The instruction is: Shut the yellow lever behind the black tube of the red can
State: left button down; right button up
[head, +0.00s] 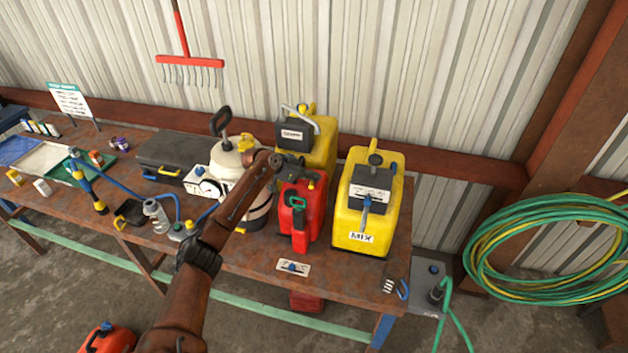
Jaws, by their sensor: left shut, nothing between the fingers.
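The red can (314,212) stands upright on the brown workbench, between the white sprayer and a yellow can. My left gripper (293,171) is shut and empty, over the top of the red can. It hides part of that top. I cannot tell whether it touches the can. My right gripper is out of view.
A yellow can marked MIX (387,212) stands close on the right, another yellow can (324,148) behind. The white sprayer (226,160) is on the left, partly behind my arm. A green hose (520,285) hangs at right.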

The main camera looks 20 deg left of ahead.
pick_arm(q)
jog(key=shift+r, duration=0.15)
jog(key=d+p, duration=0.1)
jog(key=d+r, duration=0.1)
jog(key=r+p, duration=0.1)
jog(key=shift+w+d+r+p, duration=0.15)
jog(key=shift+w+d+p, duration=0.1)
jog(key=shift+d+p, duration=0.15)
jog(key=shift+w+a+r, duration=0.1)
jog(key=shift+a+r, duration=0.1)
jog(key=shift+r, duration=0.1)
jog(key=s+a+r+b, duration=0.1)
jog(key=a+r+b, duration=0.2)
jog(key=a+r, duration=0.2)
jog(key=shift+s+a+r, duration=0.15)
jog(key=shift+s+a, duration=0.2)
jog(key=shift+a, duration=0.7)
jog(key=shift+d, duration=0.1)
